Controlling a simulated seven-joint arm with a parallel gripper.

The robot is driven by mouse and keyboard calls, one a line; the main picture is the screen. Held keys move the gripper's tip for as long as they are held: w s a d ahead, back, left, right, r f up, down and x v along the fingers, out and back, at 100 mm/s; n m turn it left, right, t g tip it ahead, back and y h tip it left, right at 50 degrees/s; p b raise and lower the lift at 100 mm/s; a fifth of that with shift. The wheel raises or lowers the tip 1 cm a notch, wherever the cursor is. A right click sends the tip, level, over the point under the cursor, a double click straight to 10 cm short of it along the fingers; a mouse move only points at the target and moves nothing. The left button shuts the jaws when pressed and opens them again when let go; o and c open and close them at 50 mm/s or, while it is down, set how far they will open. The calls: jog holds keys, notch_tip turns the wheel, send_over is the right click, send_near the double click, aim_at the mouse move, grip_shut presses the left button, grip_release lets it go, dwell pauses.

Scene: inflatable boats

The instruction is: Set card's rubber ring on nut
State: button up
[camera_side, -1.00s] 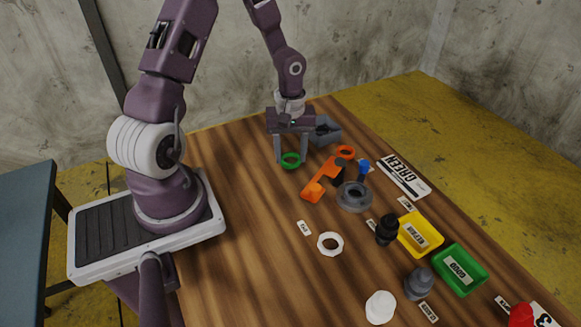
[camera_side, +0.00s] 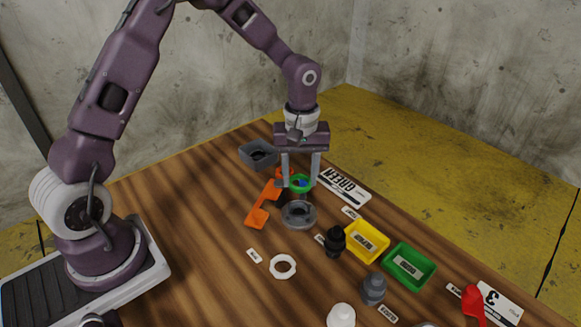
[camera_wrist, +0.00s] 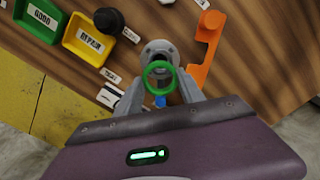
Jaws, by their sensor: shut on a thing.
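My gripper (camera_side: 300,184) is shut on the green rubber ring (camera_side: 301,183) and holds it above the table, near the grey round fitting (camera_side: 299,214). In the wrist view the green ring (camera_wrist: 147,77) sits between the fingertips, just in front of the grey fitting (camera_wrist: 158,48). A white card reading GREEN (camera_side: 345,187) lies on the table behind and to the right of the gripper. A white, angular-looking ring (camera_side: 283,267), perhaps the nut, lies flat beside a small label (camera_side: 255,256); that label is too small to read.
An orange tool (camera_side: 262,205) lies left of the fitting. A grey bin (camera_side: 258,154) stands behind. A black knob (camera_side: 335,241), yellow tray (camera_side: 366,241), green tray (camera_side: 409,266), grey part (camera_side: 373,289) and red part (camera_side: 473,305) stand to the right.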

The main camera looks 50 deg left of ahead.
jog(key=shift+f, duration=3.4)
jog(key=shift+f, duration=0.5)
jog(key=o, duration=1.4)
jog(key=o, duration=0.4)
jog(key=shift+o, duration=0.2)
jog(key=shift+s, duration=0.1)
